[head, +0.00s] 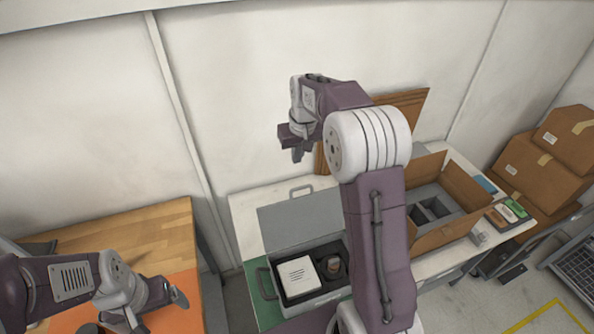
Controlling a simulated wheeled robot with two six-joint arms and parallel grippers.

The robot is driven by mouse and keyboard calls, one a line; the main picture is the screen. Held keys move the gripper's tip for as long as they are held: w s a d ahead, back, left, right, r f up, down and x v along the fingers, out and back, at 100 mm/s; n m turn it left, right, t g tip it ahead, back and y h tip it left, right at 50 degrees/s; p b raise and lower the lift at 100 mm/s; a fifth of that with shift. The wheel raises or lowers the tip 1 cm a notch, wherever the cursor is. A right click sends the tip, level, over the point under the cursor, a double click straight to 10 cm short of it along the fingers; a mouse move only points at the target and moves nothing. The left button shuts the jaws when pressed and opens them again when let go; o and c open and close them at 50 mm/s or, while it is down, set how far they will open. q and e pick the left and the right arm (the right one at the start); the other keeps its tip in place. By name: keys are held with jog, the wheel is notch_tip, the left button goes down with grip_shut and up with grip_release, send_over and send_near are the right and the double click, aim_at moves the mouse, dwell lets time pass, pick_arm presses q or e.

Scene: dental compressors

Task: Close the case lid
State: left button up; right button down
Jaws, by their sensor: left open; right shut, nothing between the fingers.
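The grey case (318,303) stands on the white table with its lid (292,222) raised at the back. Inside it lie a white block (298,276) and a dark round part (332,266). My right arm hides the right side of the case and lid. My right gripper (297,152) is shut and empty, high above and behind the lid, apart from it. My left gripper (160,312) is open and empty over the orange mat at the lower left, well away from the case.
An open cardboard box (462,187) with grey dividers stands on the table (243,215) to the right. Small colourful items (510,211) lie beyond it. A wooden table (165,222) with an orange mat (188,308) is at left. Stacked cartons (538,170) stand far right.

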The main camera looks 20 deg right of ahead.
pick_arm(q)
jog(key=r+p, duration=0.2)
jog(key=w+r+p, duration=0.1)
jog(key=r+p, duration=0.1)
jog(key=shift+d+r+p, duration=0.15)
jog(key=shift+d+p, duration=0.05)
jog(key=shift+p, duration=0.1)
pick_arm(e)
notch_tip(320, 180, down, 10)
jog(key=shift+s+d, duration=0.2)
